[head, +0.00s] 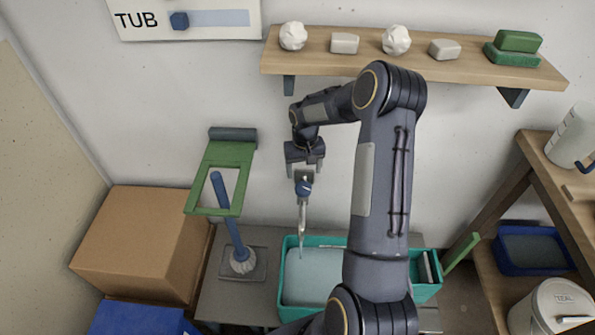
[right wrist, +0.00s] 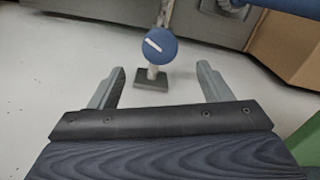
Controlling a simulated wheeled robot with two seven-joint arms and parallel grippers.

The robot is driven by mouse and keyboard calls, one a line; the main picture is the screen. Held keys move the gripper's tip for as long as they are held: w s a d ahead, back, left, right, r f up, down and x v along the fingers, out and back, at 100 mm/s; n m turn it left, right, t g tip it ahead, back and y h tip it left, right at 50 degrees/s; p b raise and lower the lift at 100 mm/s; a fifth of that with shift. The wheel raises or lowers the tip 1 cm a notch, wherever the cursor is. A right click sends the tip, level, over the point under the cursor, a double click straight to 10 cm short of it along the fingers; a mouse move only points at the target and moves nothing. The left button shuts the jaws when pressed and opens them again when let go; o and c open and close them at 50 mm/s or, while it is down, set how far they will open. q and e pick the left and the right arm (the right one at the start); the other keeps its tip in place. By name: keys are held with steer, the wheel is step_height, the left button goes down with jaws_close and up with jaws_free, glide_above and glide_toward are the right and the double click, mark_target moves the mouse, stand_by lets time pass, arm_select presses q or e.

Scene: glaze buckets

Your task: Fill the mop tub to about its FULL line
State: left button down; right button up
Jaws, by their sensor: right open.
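The teal mop tub (head: 288,243) stands low against the wall, with a pale blue-grey surface inside. My right arm hides part of it, and I cannot make out a FULL line. Above the tub is a tap with a round blue knob (head: 304,188); a thin grey-white length runs down from it toward the tub, and I cannot tell spout from water. My right gripper (head: 304,172) is open and empty just above the knob. In the right wrist view the knob (right wrist: 161,46), with a white bar mark, lies ahead between the fingers, apart from them. My left gripper is out of view.
A TUB sign (head: 190,18) has a blue marker at the left of its pale bar. A shelf (head: 420,68) with several blocks hangs above. A green frame (head: 222,165), blue-handled mop (head: 232,225) and cardboard box (head: 140,240) stand left; a wooden rack (head: 540,148) stands right.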

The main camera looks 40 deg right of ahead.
mark_target(303, 187)
steer(key=shift+w+f, duration=0.1)
steer(key=shift+f, duration=0.3)
step_height(303, 187, down, 8)
steer(key=shift+r, duration=0.25)
steer(key=c, duration=1)
steer(key=shift+f+n+b, duration=0.1)
steer(key=shift+n+b, duration=0.35)
steer(key=shift+n, duration=0.25)
steer(key=shift+n+b, duration=0.5)
steer(key=shift+n, duration=0.5)
steer(key=shift+n+b, duration=0.4)
steer(key=shift+n, duration=0.7)
